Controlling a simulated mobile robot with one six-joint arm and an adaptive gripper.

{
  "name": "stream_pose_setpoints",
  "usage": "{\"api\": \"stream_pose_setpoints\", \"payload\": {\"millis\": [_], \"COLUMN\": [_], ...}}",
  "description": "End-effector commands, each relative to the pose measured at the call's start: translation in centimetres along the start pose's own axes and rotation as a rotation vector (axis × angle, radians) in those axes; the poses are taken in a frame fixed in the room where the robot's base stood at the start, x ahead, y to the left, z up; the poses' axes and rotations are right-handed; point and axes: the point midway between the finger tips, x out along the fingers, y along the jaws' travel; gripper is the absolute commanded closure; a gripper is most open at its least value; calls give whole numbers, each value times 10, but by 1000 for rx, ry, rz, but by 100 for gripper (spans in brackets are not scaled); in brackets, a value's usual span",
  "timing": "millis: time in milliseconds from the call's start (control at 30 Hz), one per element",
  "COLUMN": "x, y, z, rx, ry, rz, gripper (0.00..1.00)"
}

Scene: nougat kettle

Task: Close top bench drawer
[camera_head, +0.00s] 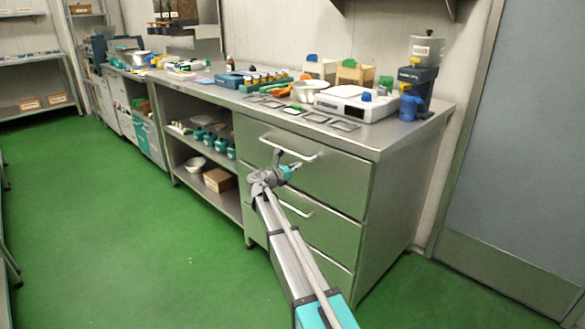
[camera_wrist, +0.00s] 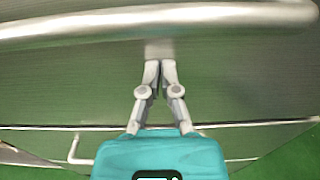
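The top bench drawer (camera_head: 335,178) is a wide, plain steel front under the right part of the steel bench. Its pale bar handle (camera_head: 290,151) runs across its upper part; the handle (camera_wrist: 240,14) also crosses the top of the wrist view. My gripper (camera_head: 281,158) is in front of this drawer, near the handle. In the wrist view my gripper (camera_wrist: 160,66) has its two grey fingers together, with nothing between them, pointing at the drawer front (camera_wrist: 230,75) below the handle. I cannot tell whether the tips touch it, or whether the drawer stands out from the bench.
More drawers lie below, with a handle (camera_head: 296,208) partly behind my arm. The benchtop (camera_head: 375,143) holds a white scale (camera_head: 350,104), a white bowl (camera_head: 308,90) and a grey-blue grinder (camera_head: 420,75). Open shelves are to the left. The green floor (camera_head: 110,220) is clear in front.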

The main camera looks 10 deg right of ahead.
Motion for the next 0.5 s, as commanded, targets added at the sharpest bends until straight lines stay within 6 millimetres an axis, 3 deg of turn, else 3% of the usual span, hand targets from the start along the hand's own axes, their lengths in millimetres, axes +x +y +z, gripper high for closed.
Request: {"api": "stream_pose_setpoints", "payload": {"millis": [33,167,500], "x": [9,8,-4], "y": [2,4,7], "z": [2,3,3], "rx": [-4,-5,-5], "ry": [-8,-9,-9], "rz": [-2,0,3], "gripper": [100,100,100]}}
